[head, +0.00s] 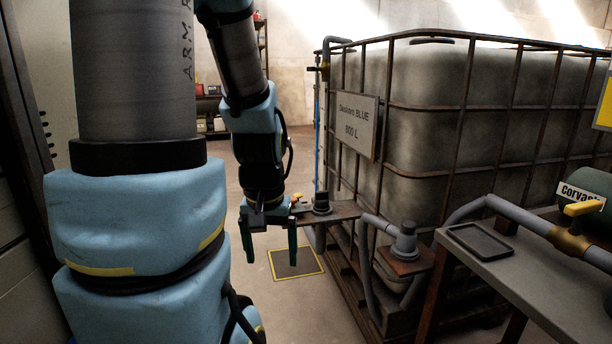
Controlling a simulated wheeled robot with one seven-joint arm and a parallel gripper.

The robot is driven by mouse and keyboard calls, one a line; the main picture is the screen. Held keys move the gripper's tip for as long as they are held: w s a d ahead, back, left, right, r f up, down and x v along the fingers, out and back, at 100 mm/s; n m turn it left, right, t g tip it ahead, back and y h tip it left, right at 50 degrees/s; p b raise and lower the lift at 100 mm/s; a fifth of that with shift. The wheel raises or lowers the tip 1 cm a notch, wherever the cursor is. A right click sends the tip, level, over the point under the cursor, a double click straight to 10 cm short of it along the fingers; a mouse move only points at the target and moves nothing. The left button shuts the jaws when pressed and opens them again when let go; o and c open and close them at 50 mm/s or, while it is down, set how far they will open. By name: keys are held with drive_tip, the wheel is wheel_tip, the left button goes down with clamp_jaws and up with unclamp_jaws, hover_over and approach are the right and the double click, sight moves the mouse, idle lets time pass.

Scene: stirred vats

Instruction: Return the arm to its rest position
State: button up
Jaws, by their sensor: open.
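My arm, grey and light blue, comes down from the top of the head view and fills much of the left side. My gripper (269,251) hangs at the arm's far end, pointing down, with its two dark green fingers apart and nothing between them. It is left of the caged tank, in front of a rusty metal bracket (335,213) that sticks out from the tank's side. A small orange-yellow part (297,199) shows right beside the gripper's body. I cannot tell whether the gripper touches the bracket.
The white caged tank (430,130), with a "BLUE 800 L" sign (356,124), stands at the right. A grey bench (500,262) with a dark tray (480,241) and a yellow-handled valve (577,222) is at front right. A yellow-edged floor square (296,264) lies below. Shelves (211,108) stand behind.

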wheel_tip(320, 180, up, 18)
drive_tip(key=p, duration=1.6)
drive_tip(key=shift+r, duration=0.15)
